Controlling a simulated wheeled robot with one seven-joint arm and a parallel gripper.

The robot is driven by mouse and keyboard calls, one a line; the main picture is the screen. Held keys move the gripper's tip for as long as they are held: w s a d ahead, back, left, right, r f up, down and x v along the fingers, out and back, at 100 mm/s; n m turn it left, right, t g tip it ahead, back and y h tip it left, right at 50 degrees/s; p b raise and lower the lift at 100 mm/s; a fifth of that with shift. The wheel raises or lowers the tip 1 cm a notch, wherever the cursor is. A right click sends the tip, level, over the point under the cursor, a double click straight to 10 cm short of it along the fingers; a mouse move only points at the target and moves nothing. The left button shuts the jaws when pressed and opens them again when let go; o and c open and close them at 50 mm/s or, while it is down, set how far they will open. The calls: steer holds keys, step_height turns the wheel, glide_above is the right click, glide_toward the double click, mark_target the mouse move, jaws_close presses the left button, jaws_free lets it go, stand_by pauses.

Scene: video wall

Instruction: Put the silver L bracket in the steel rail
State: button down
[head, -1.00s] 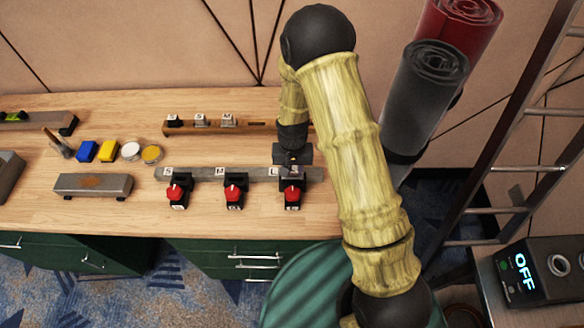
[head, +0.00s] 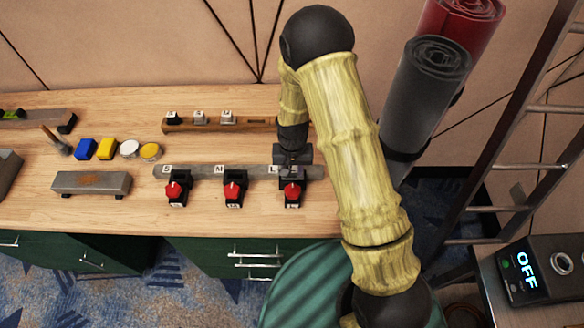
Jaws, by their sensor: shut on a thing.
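The steel rail (head: 258,171) lies along the worktop, with S, M and L labels and a red-knobbed clamp below each label. My gripper (head: 293,170) points down at the rail's right end, by the L label, directly behind the right red knob (head: 292,190). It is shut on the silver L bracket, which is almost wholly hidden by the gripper. I cannot tell how deep the bracket sits in the rail.
A wooden rack (head: 185,126) behind holds several small labelled pieces, with an empty slot at its right. Blue (head: 86,149) and yellow (head: 107,149) blocks, two round tins and a grey block (head: 91,183) stand left. Bare worktop lies between rack and rail.

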steer(key=shift+c, duration=2.4)
jaws_free()
steer(key=shift+r+p, duration=2.6)
steer(key=shift+r, duration=0.95)
